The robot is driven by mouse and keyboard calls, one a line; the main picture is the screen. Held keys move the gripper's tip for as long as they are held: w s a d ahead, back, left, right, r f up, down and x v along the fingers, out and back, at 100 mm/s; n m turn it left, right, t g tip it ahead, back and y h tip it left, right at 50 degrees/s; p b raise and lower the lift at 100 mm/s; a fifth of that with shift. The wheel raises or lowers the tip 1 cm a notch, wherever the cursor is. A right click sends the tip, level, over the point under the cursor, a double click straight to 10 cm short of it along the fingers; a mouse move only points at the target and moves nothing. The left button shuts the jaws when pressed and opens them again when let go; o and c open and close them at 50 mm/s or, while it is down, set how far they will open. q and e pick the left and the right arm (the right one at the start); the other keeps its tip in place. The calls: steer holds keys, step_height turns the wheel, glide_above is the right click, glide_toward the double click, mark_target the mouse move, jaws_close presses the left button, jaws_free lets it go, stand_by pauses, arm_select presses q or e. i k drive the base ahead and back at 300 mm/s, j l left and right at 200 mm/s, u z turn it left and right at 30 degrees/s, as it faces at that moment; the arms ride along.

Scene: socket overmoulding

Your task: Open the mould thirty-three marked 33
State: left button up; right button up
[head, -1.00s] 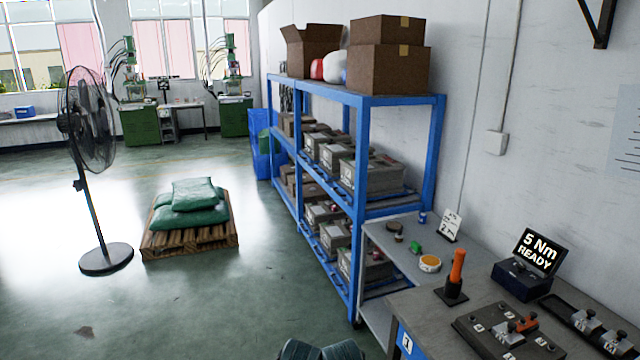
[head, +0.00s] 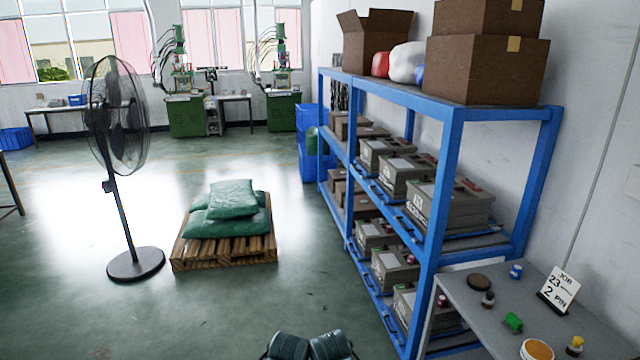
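Several grey box-like moulds sit on the blue rack's shelves. On the middle shelf, the nearest mould (head: 450,205) has white markings on its end that I cannot read surely, and two more moulds (head: 405,175) (head: 378,155) stand behind it. On the lower shelf are further moulds (head: 415,305) (head: 393,268) (head: 375,236). I cannot make out which one is marked 33. The moulds that I can see look shut. Neither of my grippers shows; only dark rounded parts of mine appear at the bottom edge.
The blue rack (head: 447,190) carries cardboard boxes (head: 480,70) on top. A grey bench (head: 470,310) at right holds a job card (head: 558,290) and small pots. A pallet (head: 225,250) with green sacks and a fan (head: 120,170) stand left. Floor before the rack is clear.

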mark_target(394, 172)
steer(key=i+z, duration=0.1)
steer(key=i, duration=0.75)
steer(key=i+j+z, duration=0.1)
steer(key=i, duration=0.75)
steer(key=i+j+z, duration=0.2)
steer(key=i+z, duration=0.2)
steer(key=i+j+z, duration=0.85)
